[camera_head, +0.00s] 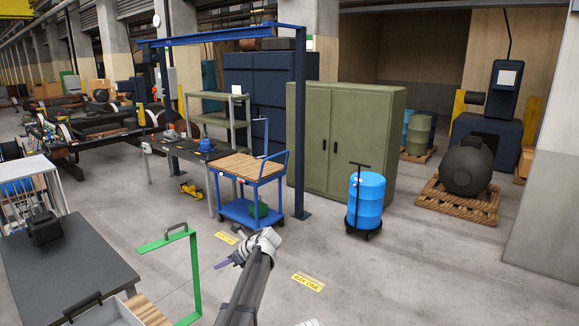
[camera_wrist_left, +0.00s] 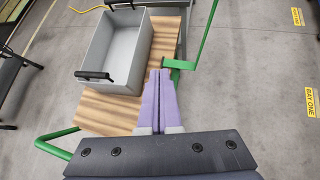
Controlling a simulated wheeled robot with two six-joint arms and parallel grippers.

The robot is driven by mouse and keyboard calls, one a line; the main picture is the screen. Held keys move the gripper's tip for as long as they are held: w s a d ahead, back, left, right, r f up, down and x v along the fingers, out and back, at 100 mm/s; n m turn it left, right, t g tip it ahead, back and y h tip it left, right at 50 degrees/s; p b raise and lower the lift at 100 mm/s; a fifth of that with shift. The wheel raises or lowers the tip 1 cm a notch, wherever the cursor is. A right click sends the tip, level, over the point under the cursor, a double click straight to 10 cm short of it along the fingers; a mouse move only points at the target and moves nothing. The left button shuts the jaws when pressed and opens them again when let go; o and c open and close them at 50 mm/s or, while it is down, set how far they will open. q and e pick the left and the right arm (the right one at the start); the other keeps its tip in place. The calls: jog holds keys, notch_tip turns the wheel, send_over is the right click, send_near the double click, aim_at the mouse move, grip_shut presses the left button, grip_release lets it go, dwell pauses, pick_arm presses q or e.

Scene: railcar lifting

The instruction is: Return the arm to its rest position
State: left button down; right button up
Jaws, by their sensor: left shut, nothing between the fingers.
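My left arm comes in from the bottom middle of the head view. Its left gripper (camera_head: 219,266) has purple fingers and points left over the open floor. In the left wrist view the left gripper (camera_wrist_left: 159,74) has its two purple fingers pressed together with nothing between them. Behind the fingers in that view is a wooden cart deck (camera_wrist_left: 88,112) with green rails. The fingertips overlap the deck's edge in the picture, and I cannot tell the gap. My right gripper is not in view.
A grey bin (camera_wrist_left: 118,45) with black handles sits on the deck. A green handle frame (camera_head: 194,270) stands left of my arm. A dark table (camera_head: 60,265) is at left, a blue cart (camera_head: 250,207) ahead, and a blue drum (camera_head: 366,200) right. Floor at right is clear.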

pick_arm(q)
jog(key=s+d+f+n+g+h, duration=0.1)
jog(key=s+d+f+n+h, duration=0.15)
jog(key=s+n, duration=0.7)
jog(key=s+d+f+n+h, duration=0.1)
jog(key=s+f+n+h, duration=0.4)
jog(key=s, duration=0.8)
jog(key=s+d+f+n+g+h, duration=0.1)
jog(key=s+d+n+h, duration=0.15)
jog(key=s+n, duration=0.75)
jog(key=s+d+f+m+g+y+b, duration=0.1)
jog(key=s+d+f+m+b, duration=0.4)
jog(key=d+f+b, duration=0.5)
notch_tip(320, 180, down, 3)
jog(key=s+b, duration=0.1)
jog(key=b, duration=0.2)
jog(key=shift+d+f+b, duration=0.2)
jog(key=shift+d+b, duration=0.1)
jog(key=shift+d, duration=0.05)
